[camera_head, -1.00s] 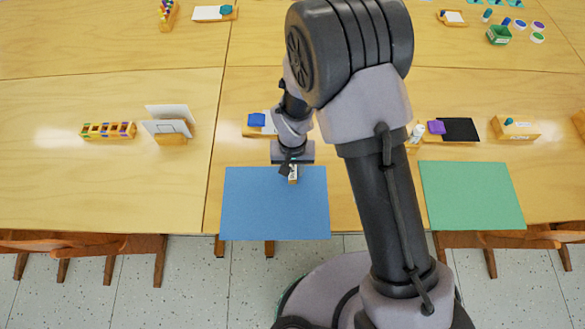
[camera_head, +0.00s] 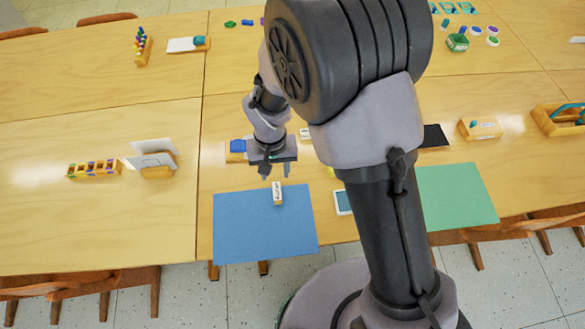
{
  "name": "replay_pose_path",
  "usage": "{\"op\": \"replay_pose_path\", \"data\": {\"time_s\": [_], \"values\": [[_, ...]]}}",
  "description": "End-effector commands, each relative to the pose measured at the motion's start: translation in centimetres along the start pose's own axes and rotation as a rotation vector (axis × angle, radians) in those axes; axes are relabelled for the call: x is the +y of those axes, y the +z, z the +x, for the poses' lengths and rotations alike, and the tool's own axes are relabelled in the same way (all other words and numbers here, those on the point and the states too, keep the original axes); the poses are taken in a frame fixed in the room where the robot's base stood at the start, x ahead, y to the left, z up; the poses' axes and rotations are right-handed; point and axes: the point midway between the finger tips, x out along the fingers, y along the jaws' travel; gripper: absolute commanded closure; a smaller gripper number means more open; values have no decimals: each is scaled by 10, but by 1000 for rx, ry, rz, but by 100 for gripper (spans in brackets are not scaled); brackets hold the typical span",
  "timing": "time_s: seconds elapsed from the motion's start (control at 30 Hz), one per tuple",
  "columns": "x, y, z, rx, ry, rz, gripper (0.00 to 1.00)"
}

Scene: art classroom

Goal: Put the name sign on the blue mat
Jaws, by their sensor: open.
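The name sign (camera_head: 278,194), a small wooden block with a white face and dark marks, is at the back edge of the blue mat (camera_head: 262,232), right of its middle. Its lower part overlaps the mat in the picture, and its top reaches just past the mat's back edge. My gripper (camera_head: 275,173) is open and empty, just behind and above the sign, with its fingers spread and a gap showing between them and the sign.
A green mat (camera_head: 460,195) lies to the right, beyond my arm. A blue item (camera_head: 238,146) on a tray is behind left. A card holder (camera_head: 153,165) stands left. The rest of the blue mat is clear.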

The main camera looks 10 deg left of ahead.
Motion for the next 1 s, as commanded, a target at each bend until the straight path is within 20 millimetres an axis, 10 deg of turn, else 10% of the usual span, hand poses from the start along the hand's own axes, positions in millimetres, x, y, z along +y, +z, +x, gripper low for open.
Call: {"op": "replay_pose_path", "data": {"time_s": [0.13, 0.27, 0.5, 0.7, 1.0], "values": [[8, -3, -18, 19, -10, 25, 57], [52, 0, -105, 113, -60, 156, 57], [142, 100, -253, 365, -170, 469, 57], [157, 160, -278, 494, -209, 590, 57], [157, 167, -279, 509, -213, 601, 57]]}}
